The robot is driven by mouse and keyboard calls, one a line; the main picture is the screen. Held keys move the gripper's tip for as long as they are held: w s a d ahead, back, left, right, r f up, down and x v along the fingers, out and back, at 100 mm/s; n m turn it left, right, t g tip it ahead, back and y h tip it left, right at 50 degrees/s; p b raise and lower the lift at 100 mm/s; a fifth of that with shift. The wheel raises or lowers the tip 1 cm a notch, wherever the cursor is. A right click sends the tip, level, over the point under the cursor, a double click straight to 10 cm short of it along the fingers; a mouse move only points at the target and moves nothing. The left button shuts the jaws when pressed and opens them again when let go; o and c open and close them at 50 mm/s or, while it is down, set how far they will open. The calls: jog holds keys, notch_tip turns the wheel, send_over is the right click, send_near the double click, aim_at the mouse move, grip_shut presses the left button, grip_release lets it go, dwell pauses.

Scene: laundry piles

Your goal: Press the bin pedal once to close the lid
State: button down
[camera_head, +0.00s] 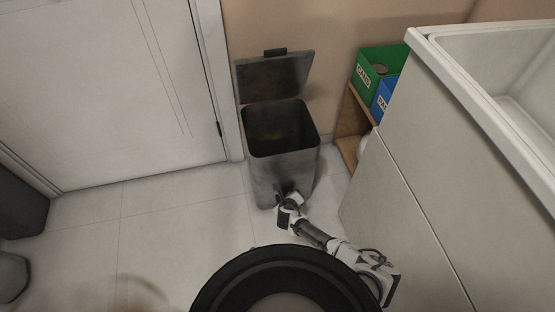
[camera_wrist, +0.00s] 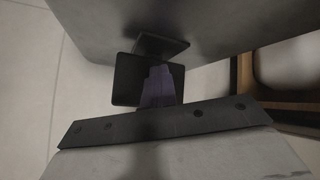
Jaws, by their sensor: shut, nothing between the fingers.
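The dark metal bin (camera_head: 280,165) stands against the wall with its lid (camera_head: 273,80) raised, leaving the opening uncovered. The bin body also fills the top of the wrist view (camera_wrist: 210,22). My gripper (camera_head: 283,192) is low at the bin's front, close to its base. In the wrist view, my shut, empty gripper (camera_wrist: 160,72) lies over the black pedal plate (camera_wrist: 127,85) that sticks out from the bin. Part of the pedal is hidden behind the fingers, and I cannot tell whether they touch it.
A white cabinet with a sink (camera_head: 400,200) stands close on the right. A wooden shelf (camera_head: 347,130) holds a green box (camera_head: 372,60) and a blue box (camera_head: 382,95). A white door (camera_head: 110,90) is on the left. The tiled floor left of the bin (camera_head: 170,220) is clear.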

jog(key=shift+f+b, duration=0.3)
jog(key=shift+f, duration=0.15)
dwell(0.3)
jog(key=shift+r+p, duration=1.35)
jog(key=shift+r, duration=0.05)
notch_tip(320, 180, up, 6)
jog(key=p, duration=0.6)
jog(key=shift+r, duration=0.1)
